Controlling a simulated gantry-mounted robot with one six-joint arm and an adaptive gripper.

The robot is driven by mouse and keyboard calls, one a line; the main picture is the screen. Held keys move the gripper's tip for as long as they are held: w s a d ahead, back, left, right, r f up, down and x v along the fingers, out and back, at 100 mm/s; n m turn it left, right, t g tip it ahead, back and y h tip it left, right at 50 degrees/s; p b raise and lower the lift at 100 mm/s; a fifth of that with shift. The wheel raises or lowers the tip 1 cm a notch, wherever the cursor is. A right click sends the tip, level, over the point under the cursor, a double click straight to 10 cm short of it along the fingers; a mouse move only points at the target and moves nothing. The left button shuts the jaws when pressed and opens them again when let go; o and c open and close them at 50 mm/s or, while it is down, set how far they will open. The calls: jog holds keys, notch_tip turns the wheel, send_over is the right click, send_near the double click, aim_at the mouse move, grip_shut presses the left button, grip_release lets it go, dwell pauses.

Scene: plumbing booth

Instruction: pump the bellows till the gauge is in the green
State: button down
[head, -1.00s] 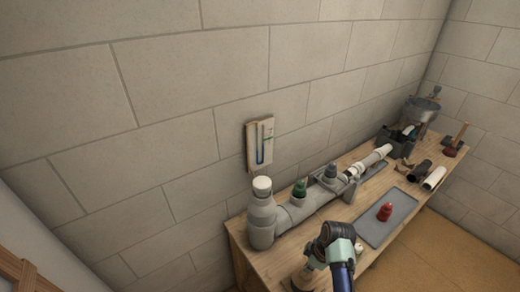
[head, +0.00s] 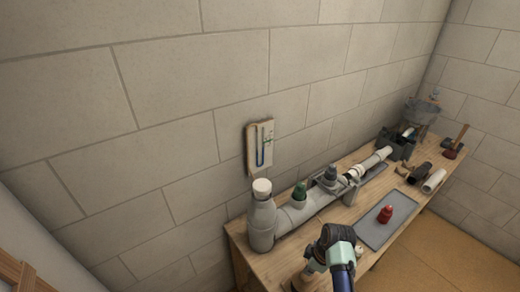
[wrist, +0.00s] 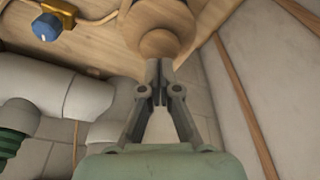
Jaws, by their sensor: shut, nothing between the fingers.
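The gauge (head: 260,147) is a pale board on the wall with a U-shaped tube holding blue liquid; its marks are too small to read, and I cannot tell whether it is in the green. A round wooden piece, likely the bellows top (wrist: 160,42), shows in the wrist view; in the head view it is at the bench's near left corner, partly cut off. My gripper (wrist: 160,82) is shut and empty, its fingertips at the lower edge of this wooden piece. I cannot tell if they touch it.
A grey pipe (head: 292,217) with a white-capped upright end (head: 262,188) and a green plug (head: 299,191) runs along the bench. A red plug (head: 385,214) sits on a grey mat (head: 370,232). A blue knob (wrist: 46,28) shows in the wrist view.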

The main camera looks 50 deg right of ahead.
jog(key=shift+s+b+x, duration=0.2)
jog(key=shift+b+x, duration=0.45)
jog(key=shift+x, duration=0.4)
jog(key=shift+s+b+x, duration=0.2)
jog(key=shift+b+x, duration=0.45)
jog(key=shift+x, duration=0.4)
jog(key=p+v, duration=0.2)
jog(key=p, duration=0.1)
jog(key=p+v, duration=0.1)
jog(key=v, duration=0.1)
jog(key=shift+w+r+p, duration=0.15)
jog(key=shift+w+p, duration=0.15)
jog(key=shift+w, duration=0.1)
jog(key=shift+s+b+x, duration=0.2)
jog(key=shift+b+x, duration=0.6)
jog(key=shift+x, duration=0.3)
jog(key=shift+s+b+x, duration=0.2)
jog(key=shift+b+x, duration=0.6)
jog(key=shift+x, duration=0.3)
jog(key=p+v, duration=0.2)
jog(key=p, duration=0.1)
jog(key=p+v, duration=0.1)
jog(key=v, duration=0.1)
jog(key=shift+w+r+p, duration=0.2)
jog(key=shift+w+p, duration=0.1)
jog(key=shift+w, duration=0.05)
jog(key=shift+f, duration=0.1)
